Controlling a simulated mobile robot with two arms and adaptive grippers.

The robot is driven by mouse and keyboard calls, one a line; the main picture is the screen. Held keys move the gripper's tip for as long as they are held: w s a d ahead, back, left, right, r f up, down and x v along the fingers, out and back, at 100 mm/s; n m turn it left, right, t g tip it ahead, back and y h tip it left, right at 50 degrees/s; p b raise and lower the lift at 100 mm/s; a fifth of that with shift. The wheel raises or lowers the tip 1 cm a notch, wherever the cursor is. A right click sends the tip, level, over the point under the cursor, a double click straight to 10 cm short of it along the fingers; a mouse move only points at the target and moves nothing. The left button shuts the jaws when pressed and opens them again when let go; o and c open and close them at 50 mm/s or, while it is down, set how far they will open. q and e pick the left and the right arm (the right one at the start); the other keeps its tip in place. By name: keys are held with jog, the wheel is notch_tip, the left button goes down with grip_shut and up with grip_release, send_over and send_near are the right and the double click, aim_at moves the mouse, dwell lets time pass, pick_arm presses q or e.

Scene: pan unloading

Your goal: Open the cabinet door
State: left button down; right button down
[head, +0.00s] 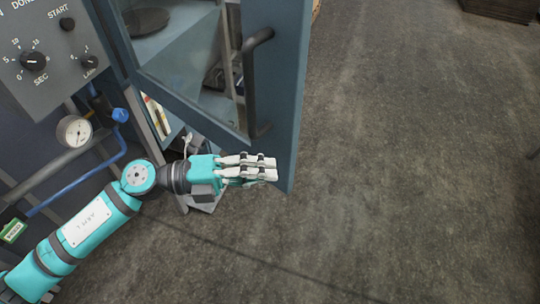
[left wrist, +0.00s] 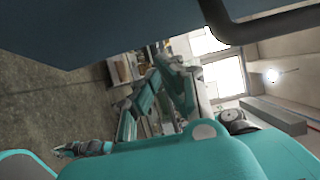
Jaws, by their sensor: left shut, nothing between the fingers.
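The cabinet door (head: 284,90) is a blue-grey framed panel with a large window and a dark bar handle (head: 254,85). It stands at least partly open, its free edge out over the floor. My left gripper (head: 270,168) is shut and empty at the door's lower corner, below the handle and off it. It overlaps the door in the picture; contact cannot be told. In the left wrist view the door (left wrist: 90,25) fills the top, with the handle (left wrist: 235,30) at upper right. A teal arm of mine shows small there, with what may be my right gripper (left wrist: 80,149), unclear.
The grey control panel (head: 50,45) with knobs is at upper left. A gauge (head: 74,131), pipes and a blue hose (head: 90,172) lie near my left arm. The floor (head: 410,170) to the right is mostly clear; a dark object (head: 505,9) sits at the top right.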

pick_arm(q)
jog(key=shift+w+d, duration=0.65)
jog(key=shift+w, duration=0.2)
